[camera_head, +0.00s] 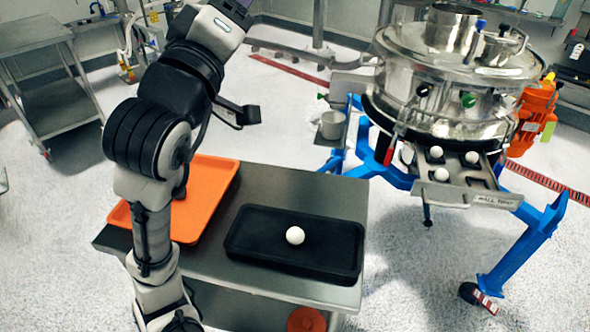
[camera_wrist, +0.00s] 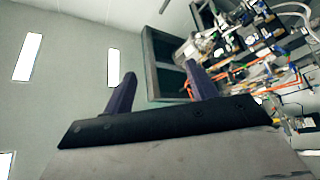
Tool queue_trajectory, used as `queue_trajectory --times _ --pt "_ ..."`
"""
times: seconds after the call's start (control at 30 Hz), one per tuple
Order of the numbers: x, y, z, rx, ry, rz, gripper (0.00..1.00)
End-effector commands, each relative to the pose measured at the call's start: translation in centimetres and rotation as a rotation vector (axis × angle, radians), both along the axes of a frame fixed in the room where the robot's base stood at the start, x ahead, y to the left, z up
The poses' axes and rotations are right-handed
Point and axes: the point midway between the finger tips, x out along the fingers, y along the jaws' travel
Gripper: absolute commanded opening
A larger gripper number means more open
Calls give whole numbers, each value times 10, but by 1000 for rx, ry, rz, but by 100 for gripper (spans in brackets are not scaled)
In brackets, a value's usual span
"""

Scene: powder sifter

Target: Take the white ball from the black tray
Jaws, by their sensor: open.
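One white ball (camera_head: 295,235) lies in the black tray (camera_head: 250,258), a little right of the tray's middle. The black tray sits on the right part of a steel table (camera_head: 340,188). In the wrist view my gripper (camera_wrist: 158,85) has its two dark fingers spread wide apart with nothing between them. It faces the wall and ceiling area, and neither ball nor tray shows there. In the head view my arm rises at the left, and the gripper end is cut off at the top edge.
An orange tray (camera_head: 220,172) lies on the table's left, partly behind my arm. A steel sifter (camera_head: 450,75) on blue legs stands right, with several white balls on its ball tray (camera_head: 495,198). A steel cart (camera_head: 35,42) stands at the far left. Space above the black tray is clear.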

Motion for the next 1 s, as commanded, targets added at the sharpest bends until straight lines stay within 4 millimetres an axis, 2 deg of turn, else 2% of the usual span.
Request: queue_trajectory --times 0.03,0.07,0.1,0.17,0.2,0.3,0.4,0.5,0.6,0.73,1.0 --pt "15 -30 -21 14 189 -86 58" --pt "21 -45 -40 17 312 -128 58" --pt "27 -63 -67 21 481 -168 58" --pt "29 -82 -111 33 739 -190 58" --pt "25 -88 -140 41 910 -181 58" --pt "6 -88 -204 67 1291 -91 58" --pt "-18 -73 -247 90 1573 45 58" --pt "-38 -58 -269 110 1744 164 58" --pt "-48 -50 -281 119 1825 230 58" --pt "-49 -49 -298 121 1848 248 58" --pt "-40 -56 -348 120 1844 247 58"
